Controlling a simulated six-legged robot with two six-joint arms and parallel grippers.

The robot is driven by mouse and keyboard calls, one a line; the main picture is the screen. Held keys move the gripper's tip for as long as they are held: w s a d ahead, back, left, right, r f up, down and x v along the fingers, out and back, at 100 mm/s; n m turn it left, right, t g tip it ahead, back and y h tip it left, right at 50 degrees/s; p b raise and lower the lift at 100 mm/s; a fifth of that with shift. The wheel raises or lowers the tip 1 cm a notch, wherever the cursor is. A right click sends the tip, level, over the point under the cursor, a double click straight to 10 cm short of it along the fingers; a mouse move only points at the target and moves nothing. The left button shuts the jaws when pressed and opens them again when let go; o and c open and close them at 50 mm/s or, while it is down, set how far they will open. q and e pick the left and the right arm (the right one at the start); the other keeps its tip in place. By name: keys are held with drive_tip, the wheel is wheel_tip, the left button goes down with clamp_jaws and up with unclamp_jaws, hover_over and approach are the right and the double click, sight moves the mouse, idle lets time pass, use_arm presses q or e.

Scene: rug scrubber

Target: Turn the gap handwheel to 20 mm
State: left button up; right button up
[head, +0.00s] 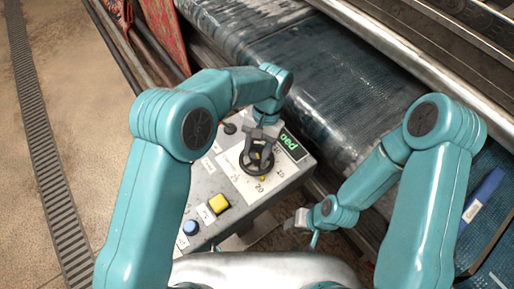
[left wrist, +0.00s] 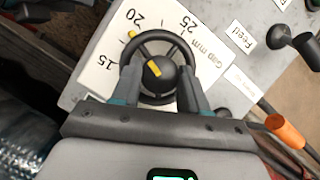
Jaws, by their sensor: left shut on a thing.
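The black gap handwheel (head: 257,162) stands on a white scale plate on the grey control panel. It also shows in the left wrist view (left wrist: 175,42). The scale (left wrist: 207,60) reads 15, 20, 25 and "Gap mm". A yellow rim mark (left wrist: 131,34) lies between 15 and 20, close to 20. The hub carries a yellow stripe (left wrist: 154,71). My right gripper (head: 298,221) is right of the panel, away from the wheel; its jaws are unclear.
A green-lit display (head: 289,141) sits beside the wheel. A yellow button (head: 218,203) and blue button (head: 190,228) are at the panel's near end. A "Feed" label (left wrist: 242,35) and black knob (left wrist: 283,34) are nearby.

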use_arm(q)
drive_tip(key=shift+w+r+m+t+y, duration=0.1)
drive_tip(key=shift+m+t+y, duration=0.25)
drive_tip(key=shift+m, duration=0.75)
drive_tip(key=o, duration=1.1)
drive_tip(key=shift+c, duration=0.2)
drive_tip(key=p+v, duration=1.2)
drive_tip(key=v, duration=0.4)
drive_tip(key=shift+d, duration=0.2)
drive_tip(key=shift+w, duration=0.1)
